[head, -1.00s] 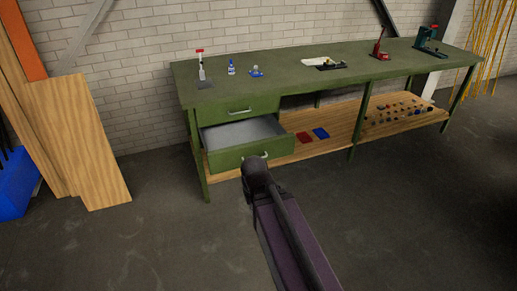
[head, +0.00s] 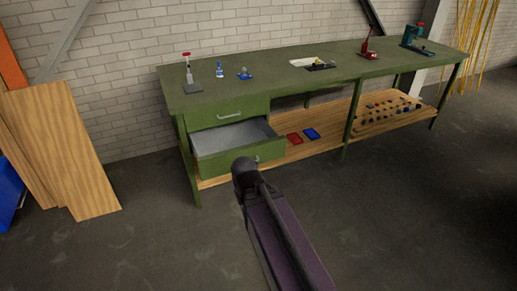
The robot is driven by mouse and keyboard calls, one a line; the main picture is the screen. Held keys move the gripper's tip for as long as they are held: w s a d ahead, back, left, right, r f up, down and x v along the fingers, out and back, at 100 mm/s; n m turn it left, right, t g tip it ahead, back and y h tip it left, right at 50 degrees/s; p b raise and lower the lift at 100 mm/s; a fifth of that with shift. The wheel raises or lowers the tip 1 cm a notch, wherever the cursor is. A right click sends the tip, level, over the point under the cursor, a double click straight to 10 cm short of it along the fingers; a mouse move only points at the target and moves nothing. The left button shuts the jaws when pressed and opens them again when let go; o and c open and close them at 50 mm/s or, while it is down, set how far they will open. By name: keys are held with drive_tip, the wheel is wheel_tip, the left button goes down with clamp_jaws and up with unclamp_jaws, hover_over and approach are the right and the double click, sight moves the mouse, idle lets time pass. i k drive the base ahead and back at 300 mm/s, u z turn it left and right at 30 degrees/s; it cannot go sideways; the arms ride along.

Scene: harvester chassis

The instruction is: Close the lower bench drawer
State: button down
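The lower bench drawer (head: 218,162) stands pulled open under the left end of the green workbench (head: 290,76). Its grey inside shows and looks empty. My arm reaches up from the bottom of the head view and ends in front of the lower drawer. My gripper's fingers do not show, so I cannot tell whether they are open or touch the drawer.
A wooden lower shelf (head: 330,143) holds a red tray (head: 294,139), a blue tray (head: 312,134) and several small parts. Tools stand on the bench top. Wooden boards (head: 62,150) lean at the left wall. The floor (head: 130,250) before the bench is clear.

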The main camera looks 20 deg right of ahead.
sight(215, 149)
drive_tip(key=i, duration=0.9)
drive_tip(key=u, duration=0.05)
